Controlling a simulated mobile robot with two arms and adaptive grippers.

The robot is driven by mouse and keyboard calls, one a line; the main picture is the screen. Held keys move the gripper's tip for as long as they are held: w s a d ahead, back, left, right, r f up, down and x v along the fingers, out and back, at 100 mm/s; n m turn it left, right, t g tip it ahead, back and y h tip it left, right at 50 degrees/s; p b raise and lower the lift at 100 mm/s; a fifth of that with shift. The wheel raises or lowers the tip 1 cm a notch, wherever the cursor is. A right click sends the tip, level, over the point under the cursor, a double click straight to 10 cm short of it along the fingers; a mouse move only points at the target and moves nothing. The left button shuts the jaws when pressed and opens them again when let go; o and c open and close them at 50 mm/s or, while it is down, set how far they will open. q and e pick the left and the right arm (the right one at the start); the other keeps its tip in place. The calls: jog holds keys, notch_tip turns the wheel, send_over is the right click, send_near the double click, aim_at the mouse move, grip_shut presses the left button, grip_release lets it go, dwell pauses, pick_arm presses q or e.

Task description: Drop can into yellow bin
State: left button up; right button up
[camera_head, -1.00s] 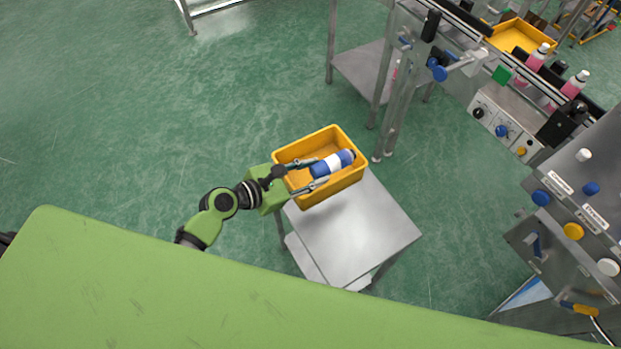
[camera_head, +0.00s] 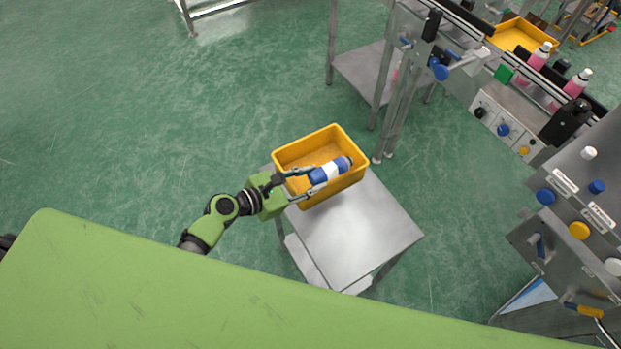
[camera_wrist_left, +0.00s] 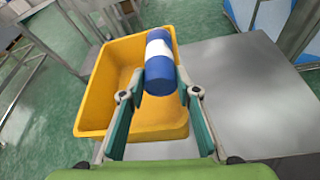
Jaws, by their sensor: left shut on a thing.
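A blue can with a white band (camera_head: 328,171) is held over the yellow bin (camera_head: 296,155), which stands on a small steel table. My left gripper (camera_head: 307,182) is shut on the end of the can nearest to it. In the left wrist view the can (camera_wrist_left: 159,61) sits between the fingertips (camera_wrist_left: 160,88), above the right part of the bin (camera_wrist_left: 97,95). The visible inside of the bin is empty. My right gripper is not in view.
The steel table (camera_head: 355,235) has bare room beside the bin. A machine with knobs (camera_head: 505,130) and pink bottles (camera_head: 571,85) stands at the right. Another yellow bin (camera_head: 512,37) is at the top right. Green floor lies open at the left.

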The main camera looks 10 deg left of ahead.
pick_arm(q)
jog(key=o, duration=0.9)
jog(key=shift+s+f, duration=0.15)
jog(key=shift+f, duration=0.1)
jog(key=shift+o, duration=1)
jog(key=shift+f, duration=0.1)
jog(key=shift+r, duration=0.3)
jog(key=shift+r+p, duration=0.45)
jog(key=shift+p, duration=0.1)
jog(key=b+v, duration=0.2)
jog(key=v, duration=1)
